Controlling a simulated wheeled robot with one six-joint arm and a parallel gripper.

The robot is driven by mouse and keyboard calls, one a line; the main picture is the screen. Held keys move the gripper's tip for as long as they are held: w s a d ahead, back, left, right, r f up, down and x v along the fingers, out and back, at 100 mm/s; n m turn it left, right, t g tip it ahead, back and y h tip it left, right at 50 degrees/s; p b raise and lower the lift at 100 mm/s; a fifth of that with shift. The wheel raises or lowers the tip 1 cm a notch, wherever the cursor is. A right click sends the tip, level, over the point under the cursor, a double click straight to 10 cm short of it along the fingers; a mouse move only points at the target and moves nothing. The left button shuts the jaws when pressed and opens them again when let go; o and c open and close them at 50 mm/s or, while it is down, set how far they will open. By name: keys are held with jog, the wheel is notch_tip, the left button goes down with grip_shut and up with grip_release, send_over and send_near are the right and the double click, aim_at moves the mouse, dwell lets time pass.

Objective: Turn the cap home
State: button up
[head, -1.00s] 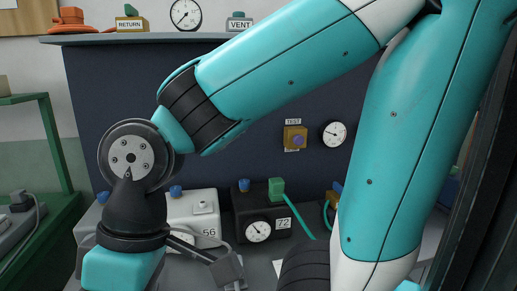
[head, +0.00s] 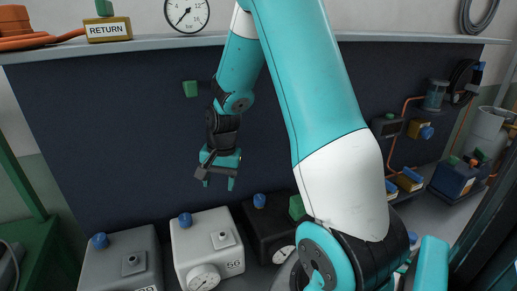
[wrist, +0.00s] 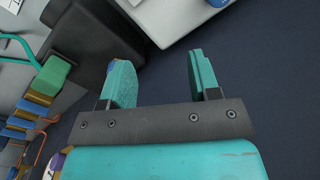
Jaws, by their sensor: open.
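My gripper (head: 217,182) hangs open and empty in front of the dark back panel, above the row of boxes. Its two teal fingers also stand apart in the wrist view (wrist: 160,70), with nothing between them. Blue caps sit on the grey box (head: 100,240), the white box marked 56 (head: 185,219) and the black box (head: 259,200). I cannot tell which cap the task means. A green block (head: 297,207) is at the black box's right, partly behind my arm; it shows in the wrist view too (wrist: 52,75). My arm hides the boxes further right.
Pipes and fittings crowd the right, with a blue-sided box (head: 455,177). The panel left of my gripper is clear.

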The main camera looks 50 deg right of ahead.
aim_at(259, 197)
jog(key=s+d+f+m+p, duration=0.1)
jog(key=d+m, duration=0.1)
jog(key=d, duration=0.2)
jog(key=s+d+f+m+p, duration=0.1)
jog(key=d+m, duration=0.1)
jog(key=d, duration=0.2)
jog(key=s+d+f+m+g+h+p, duration=0.1)
jog(key=d+m, duration=0.1)
jog(key=d, duration=0.2)
jog(key=shift+s+d+f+m, duration=0.2)
jog(key=shift+d+f+m, duration=0.1)
jog(key=shift+s+d+f, duration=0.1)
jog(key=shift+d+f, duration=0.1)
jog(key=shift+f, duration=0.05)
notch_tip(259, 197, down, 9)
jog(key=b, duration=0.6)
jog(key=shift+b, duration=0.3)
jog(key=shift+c, duration=0.2)
jog(key=shift+r, duration=0.1)
jog(key=c, duration=0.6)
jog(key=o, duration=0.6)
